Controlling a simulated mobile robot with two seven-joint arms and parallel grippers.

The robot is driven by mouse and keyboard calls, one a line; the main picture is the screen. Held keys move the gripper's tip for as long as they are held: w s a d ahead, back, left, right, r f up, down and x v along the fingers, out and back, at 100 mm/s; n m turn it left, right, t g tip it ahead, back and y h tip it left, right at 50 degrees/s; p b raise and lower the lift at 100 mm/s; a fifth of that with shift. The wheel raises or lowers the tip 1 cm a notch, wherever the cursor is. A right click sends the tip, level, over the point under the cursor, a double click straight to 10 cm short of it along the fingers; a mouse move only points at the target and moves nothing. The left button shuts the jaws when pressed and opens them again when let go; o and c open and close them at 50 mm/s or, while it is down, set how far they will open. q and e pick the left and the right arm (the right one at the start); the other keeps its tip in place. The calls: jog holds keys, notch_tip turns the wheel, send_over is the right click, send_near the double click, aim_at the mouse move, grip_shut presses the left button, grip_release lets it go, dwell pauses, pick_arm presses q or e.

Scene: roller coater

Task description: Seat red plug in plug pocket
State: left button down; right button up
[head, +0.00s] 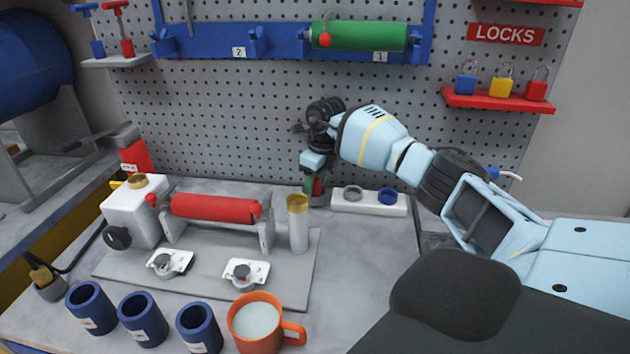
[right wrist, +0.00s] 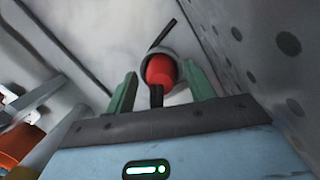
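My right gripper (head: 315,186) points down near the back of the bench, beside the white holder. The red plug (right wrist: 160,70) is between its two green fingers in the right wrist view, with a black stub on its near end. Thin gaps show beside the plug, so the fingers look open around it. A grey cup-like part (right wrist: 166,55), possibly the plug pocket, surrounds its far end; how deep the plug sits in it I cannot tell. In the head view the plug is mostly hidden by the fingers. My left gripper is out of view.
A white holder (head: 345,206) with two rings stands right of the gripper. Left are a pale cylinder (head: 299,231) and the coater with its red roller (head: 215,207). Blue cups (head: 145,322) and an orange mug (head: 257,323) line the front. The pegboard (head: 250,120) rises close behind.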

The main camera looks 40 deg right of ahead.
aim_at(319, 185)
jog(key=shift+r, duration=0.1)
jog(key=r, duration=0.5)
jog(key=s+r, duration=0.1)
jog(key=r, duration=0.1)
jog(key=shift+d+r, duration=0.2)
jog(key=shift+r, duration=0.1)
dwell(0.5)
